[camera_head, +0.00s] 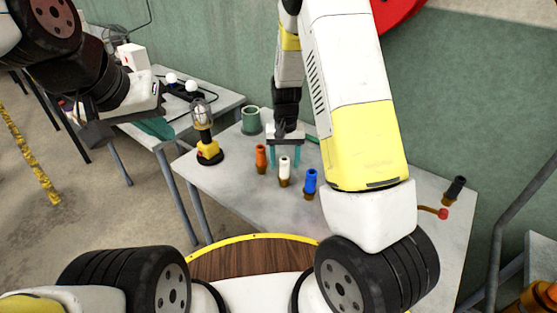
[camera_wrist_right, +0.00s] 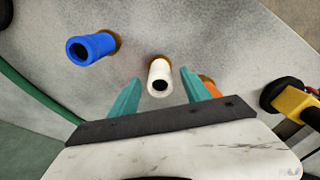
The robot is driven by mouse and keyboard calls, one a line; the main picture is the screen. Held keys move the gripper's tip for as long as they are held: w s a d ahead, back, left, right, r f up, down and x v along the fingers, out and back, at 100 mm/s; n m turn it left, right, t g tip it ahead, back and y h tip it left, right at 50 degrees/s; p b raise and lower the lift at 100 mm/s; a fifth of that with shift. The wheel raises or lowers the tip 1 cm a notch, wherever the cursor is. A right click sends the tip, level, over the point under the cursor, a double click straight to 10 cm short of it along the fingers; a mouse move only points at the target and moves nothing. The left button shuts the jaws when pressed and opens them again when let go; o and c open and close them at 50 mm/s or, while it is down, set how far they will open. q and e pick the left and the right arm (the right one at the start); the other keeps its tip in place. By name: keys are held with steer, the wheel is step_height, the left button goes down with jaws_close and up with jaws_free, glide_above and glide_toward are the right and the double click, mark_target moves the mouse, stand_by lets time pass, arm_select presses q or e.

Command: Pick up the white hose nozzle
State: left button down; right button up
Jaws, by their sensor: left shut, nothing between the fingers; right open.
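The white hose nozzle (camera_head: 284,167) stands upright on the grey table, between the orange nozzle (camera_head: 261,157) and the blue nozzle (camera_head: 310,181). In the right wrist view the white nozzle (camera_wrist_right: 159,84) shows its dark open end, framed between my fingertips. My right gripper (camera_head: 284,158) is open, its teal fingers above and just behind the white nozzle in the head view. In the right wrist view the right gripper (camera_wrist_right: 161,86) holds nothing; whether a finger touches the nozzle I cannot tell. My left gripper (camera_head: 156,128) is shut and empty, away at the left.
The blue nozzle (camera_wrist_right: 92,48) and partly hidden orange nozzle (camera_wrist_right: 210,87) stand close on either side. A yellow-based work lamp (camera_head: 208,147) and a green cup (camera_head: 251,121) stand on the table (camera_head: 235,195). A black nozzle (camera_head: 455,189) stands at the far right.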

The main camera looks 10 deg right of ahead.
mark_target(284, 175)
steer(key=f, duration=0.5)
steer(key=shift+s+a+f, duration=0.1)
steer(key=shift+s+f, duration=0.15)
steer(key=shift+f, duration=0.1)
jaws_close()
